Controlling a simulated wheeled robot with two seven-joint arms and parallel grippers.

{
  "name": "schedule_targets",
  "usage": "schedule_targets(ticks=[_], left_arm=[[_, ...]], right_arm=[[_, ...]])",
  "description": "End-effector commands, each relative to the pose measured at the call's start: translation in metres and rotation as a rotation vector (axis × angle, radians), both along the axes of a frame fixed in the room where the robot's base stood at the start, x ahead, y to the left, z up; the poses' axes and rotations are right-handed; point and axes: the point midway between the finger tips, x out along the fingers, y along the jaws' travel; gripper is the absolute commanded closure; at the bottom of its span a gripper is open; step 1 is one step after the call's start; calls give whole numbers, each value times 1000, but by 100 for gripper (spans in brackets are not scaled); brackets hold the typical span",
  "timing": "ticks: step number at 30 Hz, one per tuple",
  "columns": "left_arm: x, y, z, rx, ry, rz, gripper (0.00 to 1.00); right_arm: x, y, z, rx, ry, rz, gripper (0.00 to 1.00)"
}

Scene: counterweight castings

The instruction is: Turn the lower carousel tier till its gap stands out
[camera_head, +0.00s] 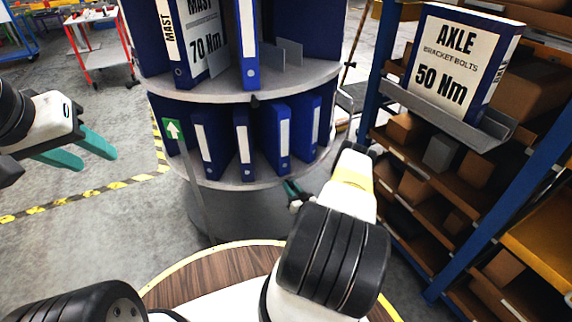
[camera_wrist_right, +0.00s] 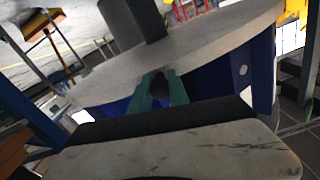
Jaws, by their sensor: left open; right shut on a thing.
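The round carousel carries a lower tier (camera_head: 225,182) with several upright blue binders (camera_head: 243,143) and narrow spaces between them. A post with a green arrow sign (camera_head: 173,128) stands before its left side. My right gripper (camera_head: 289,188) is at the lower tier's front rim, mostly hidden by my arm. In the right wrist view its green fingers (camera_wrist_right: 158,92) are shut on a small dark piece (camera_wrist_right: 160,84) at the rim of the pale disc (camera_wrist_right: 205,45). My left gripper (camera_head: 98,158) is open and empty, left of the carousel and apart from it.
The upper tier (camera_head: 280,82) holds a "MAST 70 Nm" binder (camera_head: 205,40). At right, a blue-framed rack (camera_head: 375,75) has an "AXLE 50 Nm" binder (camera_head: 455,60) on a ledge. A round wooden top (camera_head: 205,272) is in front.

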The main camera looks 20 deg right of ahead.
Motion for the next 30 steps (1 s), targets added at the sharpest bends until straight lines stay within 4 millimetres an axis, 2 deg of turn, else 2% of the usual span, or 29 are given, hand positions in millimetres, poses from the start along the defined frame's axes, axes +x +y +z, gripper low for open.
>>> schedule_targets(ticks=[1,3,7,11,19,20,22,30], left_arm=[[0,0,0,0,0,0,57],[0,0,0,0,0,0,57],[0,0,0,0,0,0,57],[0,0,0,0,0,0,57],[0,0,0,0,0,0,57],[0,0,0,0,0,0,57],[0,0,0,0,0,0,57],[0,0,0,0,0,0,57]], right_arm=[[0,17,0,4,4,-1,100],[0,34,0,1,5,-3,100],[0,55,0,-2,4,-3,100],[-1,63,1,-4,4,-4,100],[-1,63,1,-4,2,-4,100],[-1,63,1,-3,2,-3,69],[-1,63,1,-3,3,-4,57],[-1,62,1,-4,4,-5,57]])
